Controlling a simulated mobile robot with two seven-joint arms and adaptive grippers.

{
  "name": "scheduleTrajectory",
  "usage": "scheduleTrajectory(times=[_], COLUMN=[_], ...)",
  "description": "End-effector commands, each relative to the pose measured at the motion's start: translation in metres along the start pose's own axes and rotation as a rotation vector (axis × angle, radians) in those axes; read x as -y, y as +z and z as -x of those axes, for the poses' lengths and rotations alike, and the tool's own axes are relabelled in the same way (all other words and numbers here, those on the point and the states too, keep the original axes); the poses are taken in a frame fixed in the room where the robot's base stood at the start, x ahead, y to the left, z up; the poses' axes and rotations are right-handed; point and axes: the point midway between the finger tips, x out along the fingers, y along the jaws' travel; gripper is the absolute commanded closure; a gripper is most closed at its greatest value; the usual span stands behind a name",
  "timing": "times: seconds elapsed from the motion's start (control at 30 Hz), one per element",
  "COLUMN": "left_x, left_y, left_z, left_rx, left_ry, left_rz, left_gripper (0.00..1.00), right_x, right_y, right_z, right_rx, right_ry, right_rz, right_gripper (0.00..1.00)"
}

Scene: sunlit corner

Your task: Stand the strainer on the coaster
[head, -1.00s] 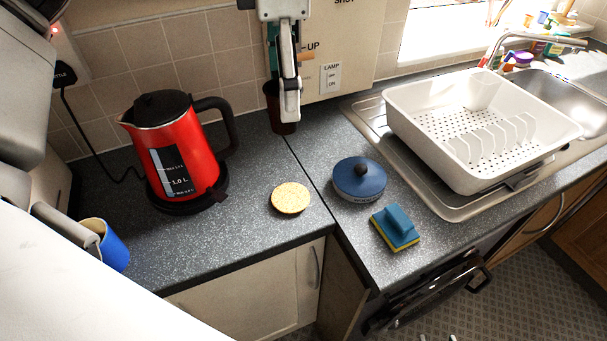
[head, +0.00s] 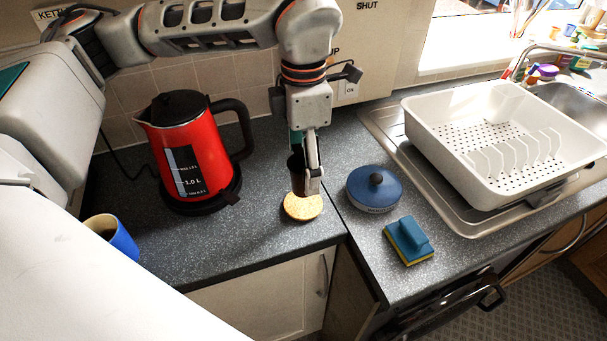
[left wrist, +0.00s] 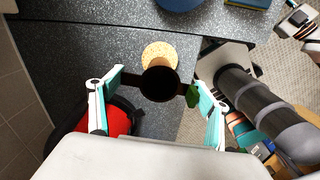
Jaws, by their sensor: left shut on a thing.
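The strainer (head: 297,176) is a dark brown cup shape with side lugs. My left gripper (head: 307,178) is shut on it and holds it upright over the back part of the coaster (head: 304,208), a round cork disc on the grey worktop. In the left wrist view the strainer (left wrist: 158,84) sits between the fingers of my left gripper (left wrist: 157,80), its round mouth covering part of the coaster (left wrist: 160,52). I cannot tell whether its base touches the coaster. A green leaf-shaped piece shows at its right lug.
A red kettle (head: 186,150) stands left of the coaster. A blue round lidded pot (head: 374,189) and a blue-and-yellow sponge (head: 408,241) lie to the right. A white dish rack (head: 480,185) stands on the sink drainer. A blue cup (head: 121,240) is at the lower left.

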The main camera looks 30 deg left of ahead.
Motion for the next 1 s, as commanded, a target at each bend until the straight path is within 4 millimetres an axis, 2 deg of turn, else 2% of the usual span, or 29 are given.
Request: scheduleTrajectory(times=[0.17, 0.37, 0.77, 0.8, 0.83, 1.0], left_x=[0.000, 0.000, 0.000, 0.000, 0.000, 0.000], left_y=[0.000, 0.000, 0.000, 0.000, 0.000, 0.000], left_z=[-0.012, -0.038, -0.044, -0.044, -0.043, -0.043], left_rx=[-0.001, -0.001, 0.000, 0.000, 0.000, 0.000], left_ry=[-0.001, -0.002, 0.000, 0.000, 0.000, 0.001], left_rz=[0.000, 0.000, 0.000, 0.000, 0.000, 0.000], left_gripper=[0.43, 0.43, 0.43, 0.16, 0.08, 0.07], right_x=[-0.001, -0.001, 0.000, 0.000, 0.000, 0.000], right_y=[-0.002, -0.003, 0.003, 0.003, 0.003, 0.004], right_z=[0.000, 0.000, -0.002, -0.002, -0.002, -0.002], right_rx=[-0.003, -0.003, 0.002, 0.003, 0.004, 0.004], right_ry=[0.001, 0.001, 0.000, 0.000, 0.000, 0.000], right_rz=[0.000, 0.000, 0.000, 0.000, 0.000, 0.000], right_gripper=[0.60, 0.60, 0.60, 0.60, 0.60, 0.60])
